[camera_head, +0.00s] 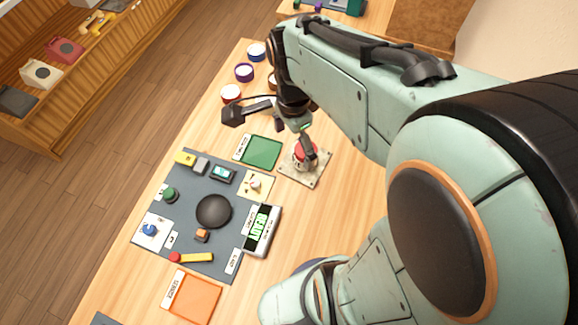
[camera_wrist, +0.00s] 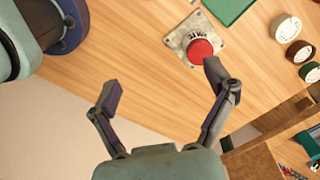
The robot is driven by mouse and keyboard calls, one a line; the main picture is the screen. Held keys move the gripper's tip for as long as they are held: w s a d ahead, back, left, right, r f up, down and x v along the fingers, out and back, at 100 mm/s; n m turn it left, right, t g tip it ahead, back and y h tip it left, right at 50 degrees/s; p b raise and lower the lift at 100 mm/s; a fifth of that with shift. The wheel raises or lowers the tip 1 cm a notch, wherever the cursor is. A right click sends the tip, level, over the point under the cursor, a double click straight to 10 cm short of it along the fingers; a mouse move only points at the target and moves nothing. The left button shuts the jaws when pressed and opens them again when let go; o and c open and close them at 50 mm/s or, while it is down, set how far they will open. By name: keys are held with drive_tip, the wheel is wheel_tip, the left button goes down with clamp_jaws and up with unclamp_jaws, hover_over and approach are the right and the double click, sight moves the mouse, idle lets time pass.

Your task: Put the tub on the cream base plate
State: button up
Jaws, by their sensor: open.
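Several round tubs with pale tops stand at the far end of the table, among them a blue-rimmed tub (camera_head: 256,51), a purple-rimmed tub (camera_head: 244,72) and a red-rimmed tub (camera_head: 231,93). I cannot tell which is the task's tub. A cream plate (camera_head: 318,178) carries a red button (camera_wrist: 201,50); this plate also shows in the wrist view (camera_wrist: 176,41). I cannot tell which is the base plate. My gripper (camera_head: 271,133) is open and empty over the table, with one finger (camera_wrist: 162,85) near the red button in the wrist view.
A grey mat (camera_head: 190,235) holds a black round piece (camera_head: 213,211) and several small controls. A display box (camera_head: 262,231) stands at its right edge. A green tray (camera_head: 262,151) and an orange tray (camera_head: 195,297) lie nearby. Bare wood is at right.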

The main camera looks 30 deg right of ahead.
drive_tip(key=s+a+r+n+y, duration=0.1)
drive_tip(key=s+a+n, duration=0.4)
drive_tip(key=s+n, duration=0.6)
drive_tip(key=r+n, duration=0.1)
drive_tip(key=n, duration=0.5)
drive_tip(key=shift+s+a+r+n, duration=0.2)
drive_tip(key=shift+a+n, duration=0.1)
drive_tip(key=shift+a, duration=0.1)
drive_tip(key=shift+w, duration=0.1)
